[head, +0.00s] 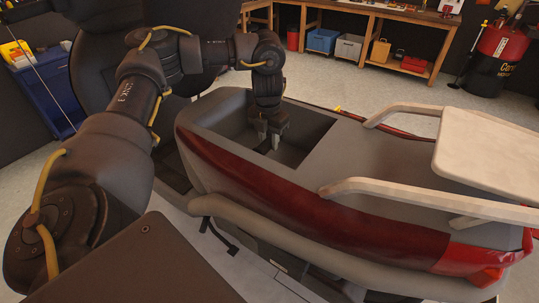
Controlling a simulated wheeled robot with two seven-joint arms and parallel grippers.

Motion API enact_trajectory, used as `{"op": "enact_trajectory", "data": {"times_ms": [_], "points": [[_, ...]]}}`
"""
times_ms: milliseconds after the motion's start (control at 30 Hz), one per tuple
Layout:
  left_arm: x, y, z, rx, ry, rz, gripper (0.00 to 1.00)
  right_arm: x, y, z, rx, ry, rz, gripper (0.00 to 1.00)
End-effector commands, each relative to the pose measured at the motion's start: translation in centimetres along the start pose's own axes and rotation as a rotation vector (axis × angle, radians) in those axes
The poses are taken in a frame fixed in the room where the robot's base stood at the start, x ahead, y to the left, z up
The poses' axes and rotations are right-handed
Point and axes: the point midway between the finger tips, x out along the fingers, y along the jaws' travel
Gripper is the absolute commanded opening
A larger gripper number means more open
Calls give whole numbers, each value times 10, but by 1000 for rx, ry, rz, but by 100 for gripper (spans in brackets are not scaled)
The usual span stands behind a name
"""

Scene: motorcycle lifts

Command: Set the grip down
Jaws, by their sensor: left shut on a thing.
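My left gripper (270,137) points down into the open grey compartment (305,135) of a red and grey motorcycle body (325,214). Its fingers are shut on a small dark thing, most likely the grip, which is too small and dark to make out clearly between the fingertips. The fingertips are below the level of the compartment's rim. I cannot tell whether the held thing touches the compartment floor. My right gripper is not in view.
Pale rails (400,190) and a flat pale rack (487,150) stand over the right part of the body. A wooden workbench (365,8) with bins is at the back, and a red drum (497,55) is at the back right. Open floor lies between.

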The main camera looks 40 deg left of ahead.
Motion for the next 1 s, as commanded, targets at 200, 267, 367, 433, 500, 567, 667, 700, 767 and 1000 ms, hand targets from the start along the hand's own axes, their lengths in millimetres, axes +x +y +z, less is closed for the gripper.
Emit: {"op": "enact_trajectory", "data": {"times_ms": [200,267,367,433,500,567,667,700,767,1000], "points": [[23,1,-3,-2,5,0,7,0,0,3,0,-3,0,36],[34,1,-3,-1,6,-1,7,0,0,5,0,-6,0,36],[48,0,-3,-2,4,-1,7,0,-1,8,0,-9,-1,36],[54,0,-3,-1,3,0,7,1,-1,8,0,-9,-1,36],[57,-1,-2,1,1,-1,7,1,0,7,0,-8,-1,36],[58,-1,-2,2,0,0,7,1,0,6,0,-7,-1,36],[62,-1,-2,2,1,0,7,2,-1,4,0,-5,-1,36],[67,-1,-2,2,3,0,7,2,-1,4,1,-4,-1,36],[76,-1,-3,0,5,0,7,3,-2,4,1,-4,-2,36],[99,-1,-3,1,1,-1,7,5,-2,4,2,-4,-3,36]]}}
